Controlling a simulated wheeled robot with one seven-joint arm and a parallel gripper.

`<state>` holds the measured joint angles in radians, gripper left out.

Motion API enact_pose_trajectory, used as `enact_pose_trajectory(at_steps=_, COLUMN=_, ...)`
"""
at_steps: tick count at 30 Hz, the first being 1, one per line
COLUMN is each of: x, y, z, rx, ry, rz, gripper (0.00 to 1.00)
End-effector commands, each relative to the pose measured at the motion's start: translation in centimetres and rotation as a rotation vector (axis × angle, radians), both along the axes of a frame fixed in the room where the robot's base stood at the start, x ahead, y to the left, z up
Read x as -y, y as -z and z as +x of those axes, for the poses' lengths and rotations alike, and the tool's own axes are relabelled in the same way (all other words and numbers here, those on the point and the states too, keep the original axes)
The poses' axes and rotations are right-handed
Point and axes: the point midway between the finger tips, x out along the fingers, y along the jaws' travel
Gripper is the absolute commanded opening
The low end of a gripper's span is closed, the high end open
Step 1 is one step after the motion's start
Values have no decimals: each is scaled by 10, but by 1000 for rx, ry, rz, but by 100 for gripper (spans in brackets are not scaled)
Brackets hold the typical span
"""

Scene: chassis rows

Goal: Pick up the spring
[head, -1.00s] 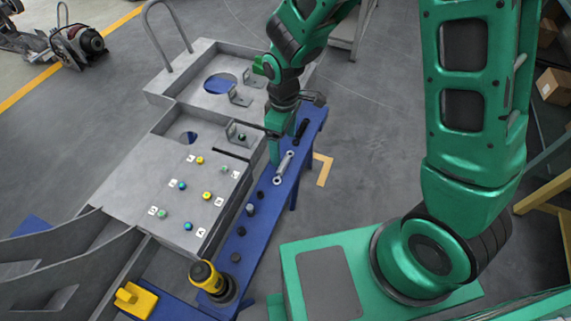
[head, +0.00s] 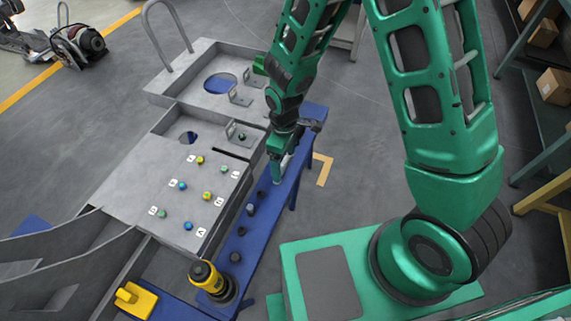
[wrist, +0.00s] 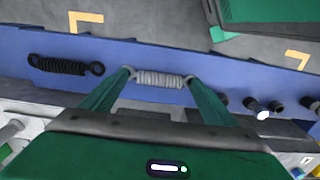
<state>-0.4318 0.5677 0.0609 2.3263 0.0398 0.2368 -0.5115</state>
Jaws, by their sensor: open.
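A light grey coil spring (wrist: 160,79) with an end loop at each side lies on the blue bench (wrist: 190,58) in the wrist view. My gripper (wrist: 160,82) is open, with one green finger at each end of this spring. I cannot tell whether the fingers touch its loops. A black coil spring (wrist: 66,66) lies to the left on the same bench, clear of the fingers. In the head view my gripper (head: 276,178) is low over the blue bench (head: 286,190) and hides the grey spring almost wholly.
Dark pegs (head: 251,209) stand along the bench, with a yellow-and-black tool (head: 207,279) at its near end. The grey chassis (head: 130,185) with coloured knobs runs along the bench's left side. Open floor (head: 365,150) lies to the right.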

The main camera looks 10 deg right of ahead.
Motion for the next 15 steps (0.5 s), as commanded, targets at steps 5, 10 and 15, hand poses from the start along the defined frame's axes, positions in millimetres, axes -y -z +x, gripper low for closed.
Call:
enact_pose_trajectory(at_steps=5, x=0, y=0, z=0, rx=-1, ry=0, rz=1, gripper=67)
enact_pose_trajectory(at_steps=10, x=0, y=0, z=0, rx=-1, ry=0, rz=1, gripper=36)
enact_pose_trajectory(at_steps=15, x=0, y=0, z=0, rx=-1, ry=0, rz=1, gripper=36)
